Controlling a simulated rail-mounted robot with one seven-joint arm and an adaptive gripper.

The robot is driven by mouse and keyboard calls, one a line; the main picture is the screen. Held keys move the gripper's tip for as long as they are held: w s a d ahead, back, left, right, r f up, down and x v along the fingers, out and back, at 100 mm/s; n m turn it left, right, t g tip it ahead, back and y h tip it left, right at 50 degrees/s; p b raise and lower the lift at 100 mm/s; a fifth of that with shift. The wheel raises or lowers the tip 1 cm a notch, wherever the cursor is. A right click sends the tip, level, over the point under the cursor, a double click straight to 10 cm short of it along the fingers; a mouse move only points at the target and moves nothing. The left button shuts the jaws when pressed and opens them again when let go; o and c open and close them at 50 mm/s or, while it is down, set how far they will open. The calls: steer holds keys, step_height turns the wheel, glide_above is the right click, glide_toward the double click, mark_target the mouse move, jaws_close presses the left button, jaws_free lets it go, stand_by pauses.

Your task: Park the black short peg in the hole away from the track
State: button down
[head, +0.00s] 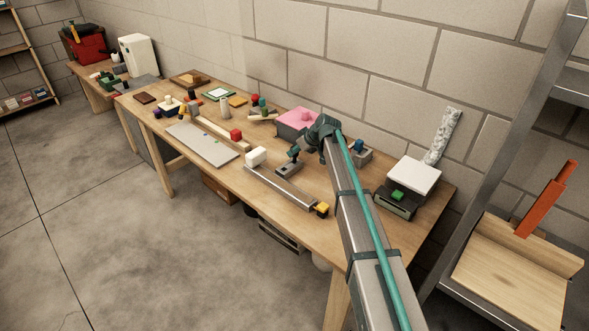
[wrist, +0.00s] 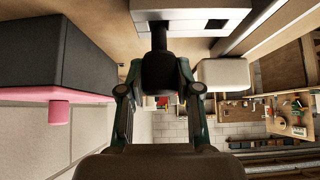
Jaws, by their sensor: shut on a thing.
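My gripper (wrist: 160,84) is shut on the black short peg (wrist: 159,68), with its teal fingers on either side of the dark knob. The peg's thin shaft points toward a grey block (wrist: 190,18) at the top of the wrist view. The shaft end meets the block's edge there; I cannot tell how deep it sits. A dark square hole (wrist: 216,24) shows empty in the block, right of the shaft. In the head view the grey block (head: 288,170) stands beside the metal track (head: 281,187), with my gripper (head: 295,153) just over it.
A white cube (head: 257,156) and a yellow cube (head: 322,208) are at the track's ends. A pink-topped box (head: 297,120) stands behind, close on the left in the wrist view (wrist: 60,95).

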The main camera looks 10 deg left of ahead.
mark_target(296, 157)
steer(key=shift+f+b, duration=1.15)
steer(key=shift+f, duration=0.45)
stand_by(1.4)
steer(key=c, duration=0.7)
jaws_free()
steer(key=v, duration=1.2)
